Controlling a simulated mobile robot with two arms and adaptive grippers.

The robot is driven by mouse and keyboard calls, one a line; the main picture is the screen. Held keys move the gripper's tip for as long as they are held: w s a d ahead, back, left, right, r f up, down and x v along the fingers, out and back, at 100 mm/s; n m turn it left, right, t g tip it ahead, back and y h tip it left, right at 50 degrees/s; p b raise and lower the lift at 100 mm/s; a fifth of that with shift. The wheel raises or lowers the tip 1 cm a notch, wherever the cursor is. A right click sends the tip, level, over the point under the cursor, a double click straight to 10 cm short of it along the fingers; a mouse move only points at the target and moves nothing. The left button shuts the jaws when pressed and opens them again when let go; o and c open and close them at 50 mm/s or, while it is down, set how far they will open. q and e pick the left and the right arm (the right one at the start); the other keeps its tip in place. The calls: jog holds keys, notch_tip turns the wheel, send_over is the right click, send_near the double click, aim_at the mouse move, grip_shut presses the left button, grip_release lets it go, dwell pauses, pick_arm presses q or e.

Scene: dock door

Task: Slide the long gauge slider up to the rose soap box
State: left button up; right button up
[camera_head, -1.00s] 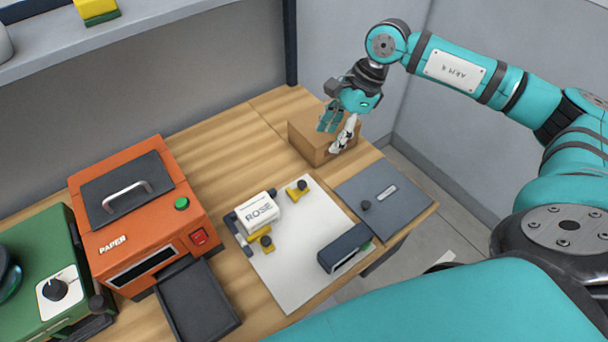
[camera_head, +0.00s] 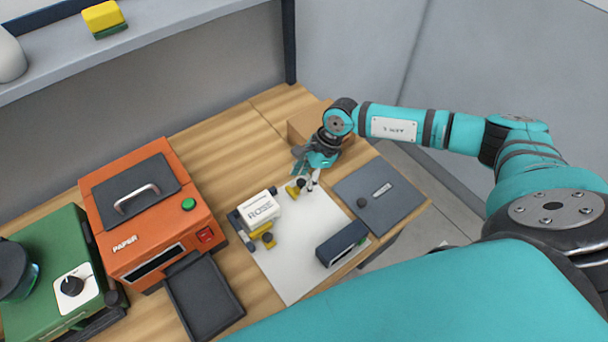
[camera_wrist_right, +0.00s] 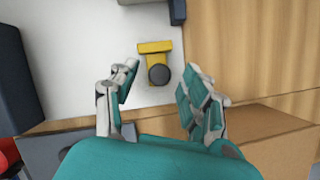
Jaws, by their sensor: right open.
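The white rose soap box (camera_head: 260,209), marked ROSE, sits on the white sheet (camera_head: 290,262) against dark blue pieces. A yellow slider (camera_head: 292,191) with a black knob lies to its right, apart from it; it also shows in the right wrist view (camera_wrist_right: 154,47). A second yellow slider (camera_head: 262,230) with a black knob sits at the box's near side. I cannot tell for certain which is the long one. My right gripper (camera_head: 309,182) is open over the right-hand slider; in its wrist view (camera_wrist_right: 160,72) the knob shows between the spread fingers. My left gripper is not in view.
A dark blue block (camera_head: 341,243) stands on the sheet's right side, next to a grey plate (camera_head: 378,194) with a knob. A cardboard box (camera_head: 305,122) is behind my right gripper. An orange PAPER machine (camera_head: 150,215) and black tray (camera_head: 203,295) are left.

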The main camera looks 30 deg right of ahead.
grip_shut()
dwell(0.5)
